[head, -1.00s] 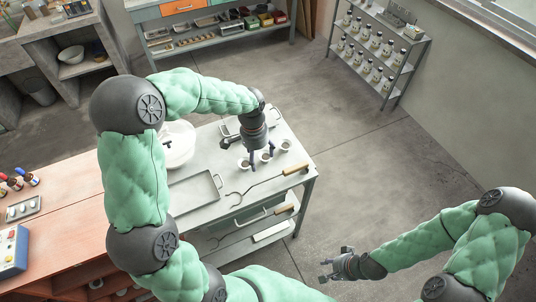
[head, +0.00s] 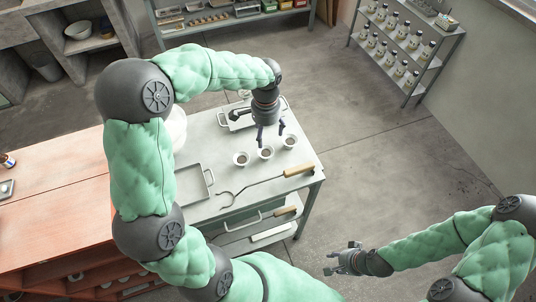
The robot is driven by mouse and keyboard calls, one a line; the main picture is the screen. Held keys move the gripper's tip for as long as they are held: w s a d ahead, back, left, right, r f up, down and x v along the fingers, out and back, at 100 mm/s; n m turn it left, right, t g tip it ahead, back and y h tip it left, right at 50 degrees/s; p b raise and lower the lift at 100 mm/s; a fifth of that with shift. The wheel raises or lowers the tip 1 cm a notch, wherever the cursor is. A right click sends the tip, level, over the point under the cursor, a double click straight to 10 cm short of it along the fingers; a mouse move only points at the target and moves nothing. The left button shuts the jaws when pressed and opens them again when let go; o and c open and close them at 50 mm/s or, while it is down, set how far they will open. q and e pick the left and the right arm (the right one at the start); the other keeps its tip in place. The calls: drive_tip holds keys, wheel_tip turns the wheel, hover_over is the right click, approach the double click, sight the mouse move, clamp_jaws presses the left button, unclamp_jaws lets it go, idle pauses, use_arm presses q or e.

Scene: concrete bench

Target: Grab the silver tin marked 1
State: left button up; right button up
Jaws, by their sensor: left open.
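Three small silver tins with dark insides stand in a row near the right end of the grey metal bench: a left tin (head: 241,158), a middle tin (head: 265,153) and a right tin (head: 290,141). I cannot read any number on them, so I cannot tell which is marked 1. My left gripper (head: 271,134) is open, pointing down, with its fingers just behind and above the middle and right tins. It holds nothing. My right gripper (head: 337,258) is open and empty, out over the floor in front of the bench.
A long tool with a wooden handle (head: 299,170) lies in front of the tins. A flat tray (head: 194,188) is to the left, another tray (head: 236,120) behind. A white bowl (head: 178,128) is partly hidden by my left arm. A bottle shelf (head: 400,55) stands at the back right.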

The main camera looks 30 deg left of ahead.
use_arm(q)
drive_tip(key=b, duration=0.2)
hover_over(266, 153)
drive_tip(key=f, duration=0.5)
drive_tip(key=shift+w+a+f, duration=0.1)
drive_tip(key=shift+w+f, duration=0.1)
drive_tip(key=shift+f, duration=0.15)
drive_tip(key=f+b, duration=0.2)
drive_tip(key=f, duration=0.3)
drive_tip(key=shift+s+b, duration=0.2)
drive_tip(key=shift+b, duration=0.1)
drive_tip(key=c, duration=1.2)
